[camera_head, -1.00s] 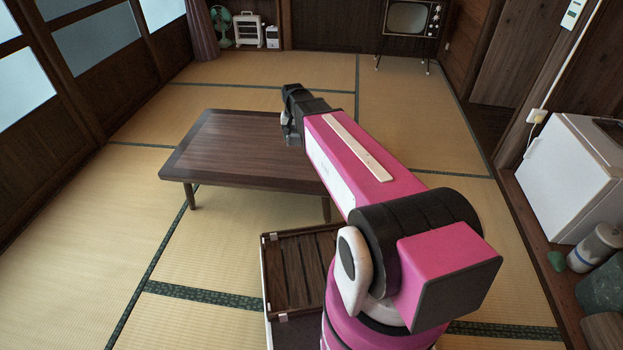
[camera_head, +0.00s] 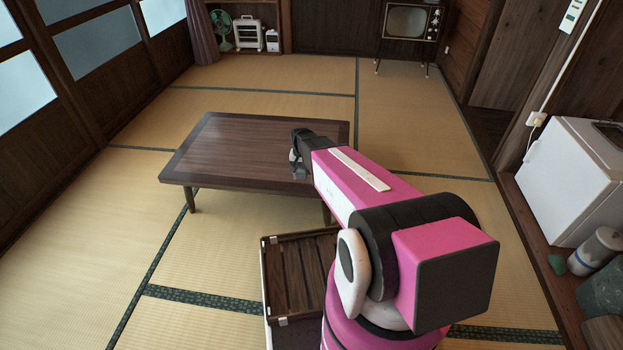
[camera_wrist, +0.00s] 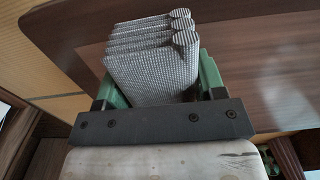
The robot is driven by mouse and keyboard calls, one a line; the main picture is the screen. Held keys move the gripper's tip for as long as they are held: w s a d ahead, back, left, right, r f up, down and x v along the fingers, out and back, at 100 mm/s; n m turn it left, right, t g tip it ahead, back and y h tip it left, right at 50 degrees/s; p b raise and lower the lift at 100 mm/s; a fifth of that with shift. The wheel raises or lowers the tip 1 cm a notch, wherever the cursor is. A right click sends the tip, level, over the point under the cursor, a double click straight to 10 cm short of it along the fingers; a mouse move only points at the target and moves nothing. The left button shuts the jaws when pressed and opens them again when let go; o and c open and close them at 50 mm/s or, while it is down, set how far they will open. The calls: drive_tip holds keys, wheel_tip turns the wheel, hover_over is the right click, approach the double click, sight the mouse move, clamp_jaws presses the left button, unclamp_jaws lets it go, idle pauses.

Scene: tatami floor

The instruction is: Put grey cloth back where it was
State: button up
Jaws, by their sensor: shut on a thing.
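The grey cloth (camera_wrist: 150,65) is folded into several layers and shows in the wrist view between the green fingers of my gripper (camera_wrist: 155,85). My gripper is shut on it. In the head view my gripper (camera_head: 298,155) is over the right part of the low dark wooden table (camera_head: 230,155). The cloth can hardly be made out there. The table top (camera_wrist: 260,60) fills much of the wrist view behind the cloth. I cannot tell whether the cloth touches the table.
The visible table top is bare. A slatted wooden tray (camera_head: 300,270) is in front of the table, beside my base. A white fridge (camera_head: 575,180) and several containers stand along the right wall. A television (camera_head: 410,20) stands at the back. Open tatami lies to the left.

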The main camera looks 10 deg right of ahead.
drive_tip(key=d+f, duration=0.2)
drive_tip(key=d, duration=0.1)
drive_tip(key=w+d+f, duration=0.1)
drive_tip(key=shift+d, duration=0.3)
drive_tip(key=shift+f, duration=1.9)
drive_tip(key=shift+f, duration=0.1)
drive_tip(key=o, duration=0.9)
drive_tip(key=shift+c, duration=0.2)
wheel_tip(320, 180, up, 12)
drive_tip(key=s+r+n, duration=0.1)
drive_tip(key=s+r, duration=0.4)
drive_tip(key=s, duration=0.5)
drive_tip(key=s+r+n, duration=0.2)
drive_tip(key=s+r, duration=0.3)
drive_tip(key=s, duration=0.6)
drive_tip(key=shift+r+n, duration=0.3)
drive_tip(key=shift+r, duration=0.1)
